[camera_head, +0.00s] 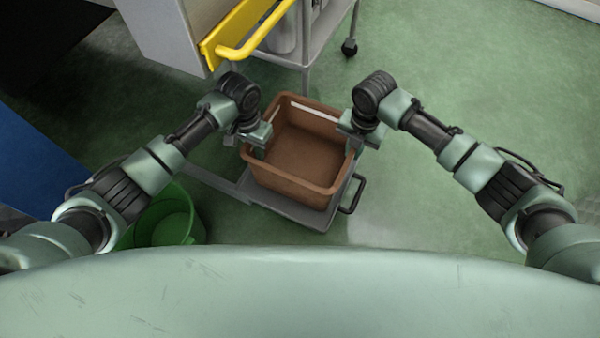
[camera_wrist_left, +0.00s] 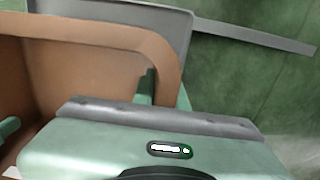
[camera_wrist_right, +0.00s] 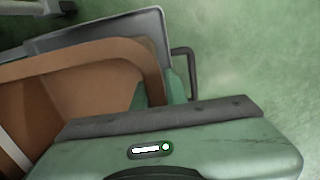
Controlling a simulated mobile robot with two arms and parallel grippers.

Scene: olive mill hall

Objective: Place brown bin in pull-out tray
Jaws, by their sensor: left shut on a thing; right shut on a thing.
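The brown bin (camera_head: 304,158) is an open, empty box in the middle of the head view. The bin's rim also shows in the left wrist view (camera_wrist_left: 120,38) and the right wrist view (camera_wrist_right: 100,52).
A green bucket (camera_head: 168,222) stands left of the tray. A yellow handle (camera_head: 262,35) on a pale cabinet (camera_head: 165,35) and a wheeled metal cart (camera_head: 325,30) are behind the bin. The green floor (camera_head: 450,90) at the right is clear.

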